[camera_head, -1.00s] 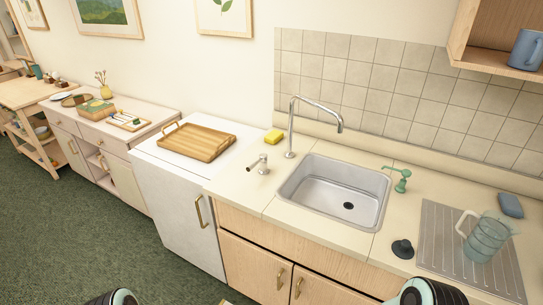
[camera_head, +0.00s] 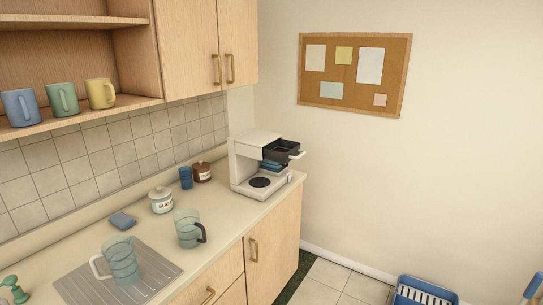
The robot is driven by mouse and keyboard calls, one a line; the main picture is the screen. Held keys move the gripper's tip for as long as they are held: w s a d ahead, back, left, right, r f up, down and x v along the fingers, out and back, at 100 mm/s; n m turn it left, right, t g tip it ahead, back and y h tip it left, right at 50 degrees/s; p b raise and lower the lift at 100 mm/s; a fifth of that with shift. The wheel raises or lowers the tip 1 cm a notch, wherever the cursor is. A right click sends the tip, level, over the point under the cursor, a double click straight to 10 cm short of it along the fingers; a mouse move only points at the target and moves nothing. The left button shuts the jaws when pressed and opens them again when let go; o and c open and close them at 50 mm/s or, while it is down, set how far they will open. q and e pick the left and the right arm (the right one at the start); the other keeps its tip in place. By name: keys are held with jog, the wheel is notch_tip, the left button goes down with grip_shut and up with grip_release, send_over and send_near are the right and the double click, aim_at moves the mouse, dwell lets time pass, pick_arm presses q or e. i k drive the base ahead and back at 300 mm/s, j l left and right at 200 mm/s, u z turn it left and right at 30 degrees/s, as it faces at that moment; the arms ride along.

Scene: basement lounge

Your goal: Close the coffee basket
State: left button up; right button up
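A white coffee maker (camera_head: 245,170) stands at the far right end of the counter, against the wall side. Its dark coffee basket (camera_head: 281,150) sticks out at the top front, with a handle (camera_head: 298,155) at its outer end, so it stands open. A dark round plate (camera_head: 260,182) is on the coffee maker's base, with nothing on it. Neither of my grippers shows in the head view now.
On the counter (camera_head: 215,225) are a glass jug with a dark handle (camera_head: 187,228), a sugar jar (camera_head: 161,200), a brown jar (camera_head: 202,172), a blue cup (camera_head: 186,177) and a glass pitcher (camera_head: 121,262) on a drying mat (camera_head: 160,268). A blue crate (camera_head: 425,291) stands on the floor.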

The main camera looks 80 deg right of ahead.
aim_at(281, 150)
jog(key=z, duration=3.05)
jog(key=i+l+u, duration=0.3)
jog(key=i, duration=0.45)
jog(key=i+l+u, duration=0.3)
jog(key=i+l, duration=0.35)
